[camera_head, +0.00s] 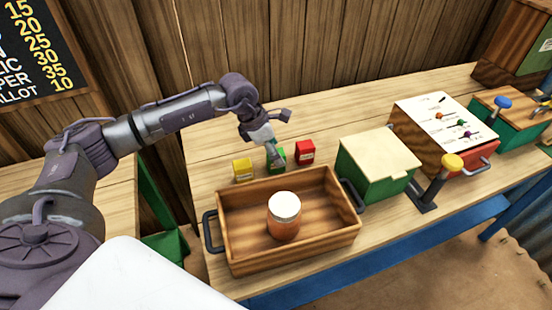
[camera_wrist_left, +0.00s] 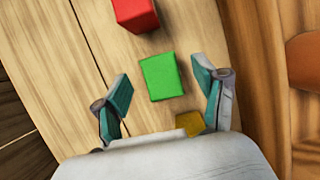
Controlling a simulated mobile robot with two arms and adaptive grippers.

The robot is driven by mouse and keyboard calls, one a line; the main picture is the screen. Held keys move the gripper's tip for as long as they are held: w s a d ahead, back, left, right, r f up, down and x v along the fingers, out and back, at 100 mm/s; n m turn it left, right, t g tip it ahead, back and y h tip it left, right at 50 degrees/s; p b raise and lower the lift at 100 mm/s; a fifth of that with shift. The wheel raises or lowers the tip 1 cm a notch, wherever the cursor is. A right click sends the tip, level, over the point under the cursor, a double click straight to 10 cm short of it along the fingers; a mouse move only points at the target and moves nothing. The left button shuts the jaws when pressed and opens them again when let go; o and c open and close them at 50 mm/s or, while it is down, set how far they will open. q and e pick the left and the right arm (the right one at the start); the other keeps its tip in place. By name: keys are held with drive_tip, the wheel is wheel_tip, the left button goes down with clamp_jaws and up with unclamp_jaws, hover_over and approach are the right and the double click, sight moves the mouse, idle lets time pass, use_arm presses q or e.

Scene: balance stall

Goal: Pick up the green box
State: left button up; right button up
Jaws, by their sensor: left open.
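The small green box (camera_head: 270,164) stands on the wooden table between a yellow box (camera_head: 242,169) and a red box (camera_head: 305,152), behind the wooden tray. My left gripper (camera_head: 275,148) is over the green box and partly hides it in the head view. In the left wrist view the green box (camera_wrist_left: 161,77) lies ahead of and between the spread fingers of my left gripper (camera_wrist_left: 165,97), with neither finger seen touching it. The left gripper is open and empty. My right gripper is in neither view.
A wooden tray (camera_head: 240,262) with dark handles holds an orange jar (camera_head: 284,217) with a pale lid. A green chest (camera_head: 377,167) with a light lid stands right of it, near a yellow-knobbed lever (camera_head: 438,182). The red box (camera_wrist_left: 135,13) and yellow box (camera_wrist_left: 217,122) flank the green one closely.

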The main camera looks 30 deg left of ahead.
use_arm(q)
drive_tip(key=p+x, duration=0.1)
drive_tip(key=x, duration=0.3)
drive_tip(key=shift+f, duration=0.2)
drive_tip(key=shift+r, duration=0.1)
drive_tip(key=c, duration=1.3)
